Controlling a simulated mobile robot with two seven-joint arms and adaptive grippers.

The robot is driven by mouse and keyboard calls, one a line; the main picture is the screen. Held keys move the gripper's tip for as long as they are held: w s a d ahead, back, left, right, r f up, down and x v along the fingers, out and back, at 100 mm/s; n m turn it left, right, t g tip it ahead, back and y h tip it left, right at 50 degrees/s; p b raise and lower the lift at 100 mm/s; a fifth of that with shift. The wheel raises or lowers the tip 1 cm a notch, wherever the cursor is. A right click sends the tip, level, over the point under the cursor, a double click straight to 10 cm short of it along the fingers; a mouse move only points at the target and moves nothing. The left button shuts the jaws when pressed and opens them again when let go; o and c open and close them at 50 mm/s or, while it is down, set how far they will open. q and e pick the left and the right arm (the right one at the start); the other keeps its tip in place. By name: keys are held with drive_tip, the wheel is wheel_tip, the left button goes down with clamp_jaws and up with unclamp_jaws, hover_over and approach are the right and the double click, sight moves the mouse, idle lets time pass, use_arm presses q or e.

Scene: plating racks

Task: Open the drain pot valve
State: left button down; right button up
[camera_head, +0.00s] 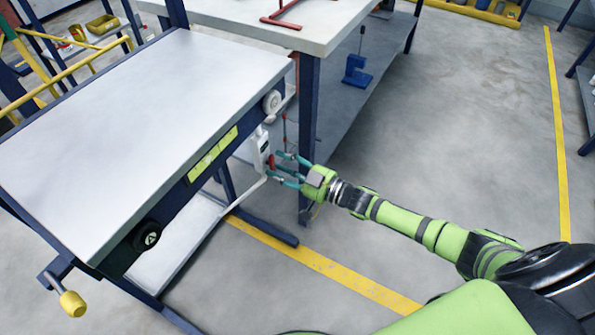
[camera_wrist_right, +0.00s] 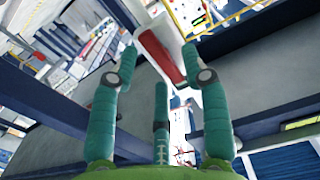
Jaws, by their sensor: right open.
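A white drain pot (camera_head: 262,146) hangs at the right end of the table's front side, below the tabletop. A small red valve handle (camera_head: 271,163) shows on its near face. My right gripper (camera_head: 281,167), with teal fingers, is open right at the handle. In the right wrist view the red handle (camera_wrist_right: 166,58) lies on the white body (camera_wrist_right: 148,38), between the spread fingertips of my right gripper (camera_wrist_right: 166,72). I cannot tell whether a finger touches it. The fingers partly cover the handle in the head view. My left gripper is not in view.
The grey-topped table (camera_head: 130,120) has blue legs, a black knob (camera_head: 147,236) and a yellow-handled crank (camera_head: 72,303). A second table (camera_head: 325,22) stands behind, its blue leg close beyond my gripper. The floor (camera_head: 470,130) to the right is clear.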

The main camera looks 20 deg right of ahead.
drive_tip(key=v, duration=1.1)
drive_tip(key=shift+s, duration=0.1)
